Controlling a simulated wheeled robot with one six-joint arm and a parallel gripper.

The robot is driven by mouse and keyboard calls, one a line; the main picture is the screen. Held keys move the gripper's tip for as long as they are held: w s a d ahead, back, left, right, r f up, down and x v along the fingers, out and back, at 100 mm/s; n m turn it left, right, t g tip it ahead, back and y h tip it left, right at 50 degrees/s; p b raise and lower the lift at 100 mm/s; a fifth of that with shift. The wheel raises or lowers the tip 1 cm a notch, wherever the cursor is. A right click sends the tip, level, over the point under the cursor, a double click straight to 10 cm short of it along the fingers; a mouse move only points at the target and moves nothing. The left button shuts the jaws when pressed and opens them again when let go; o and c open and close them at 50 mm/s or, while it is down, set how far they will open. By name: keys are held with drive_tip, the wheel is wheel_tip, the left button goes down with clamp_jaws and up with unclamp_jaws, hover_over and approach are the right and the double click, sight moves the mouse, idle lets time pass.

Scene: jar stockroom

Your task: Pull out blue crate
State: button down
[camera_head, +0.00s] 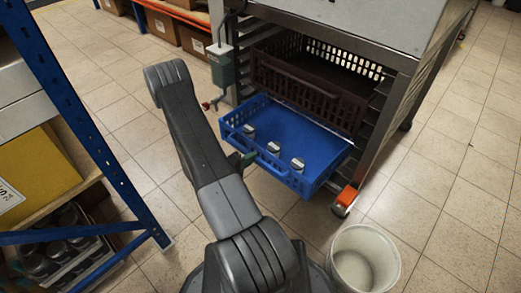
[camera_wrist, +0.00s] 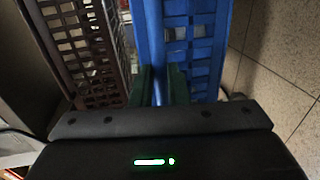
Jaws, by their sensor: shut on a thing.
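The blue crate (camera_head: 315,142) sticks partly out of the metal rack, low down, with its back end still inside. Three small jars (camera_head: 273,147) with pale lids stand in it in a row. My gripper (camera_head: 244,159) is at the crate's front side, mostly hidden behind my arm. In the wrist view, the green fingers of my gripper (camera_wrist: 160,84) are shut on a blue bar at the crate's front, its handle. The crate's perforated blue wall (camera_wrist: 205,40) fills the upper middle of that view.
An orange-topped castor (camera_head: 346,195) is at the rack's near corner. A whitish bucket (camera_head: 364,262) stands on the floor. A blue-framed shelf (camera_head: 85,120) is at left. Tiled floor is free at right.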

drive_tip(key=shift+f+v, duration=0.15)
drive_tip(key=shift+v, duration=0.55)
drive_tip(key=shift+f+v, duration=0.1)
drive_tip(key=shift+v, duration=0.6)
drive_tip(key=c, duration=1.4)
unclamp_jaws()
drive_tip(key=shift+s+a, duration=0.1)
drive_tip(key=p+v, duration=0.3)
drive_tip(key=v, duration=1)
drive_tip(key=shift+s+a, duration=0.15)
drive_tip(key=shift+a, duration=0.05)
drive_tip(key=b+x, duration=0.3)
drive_tip(key=x, duration=1.1)
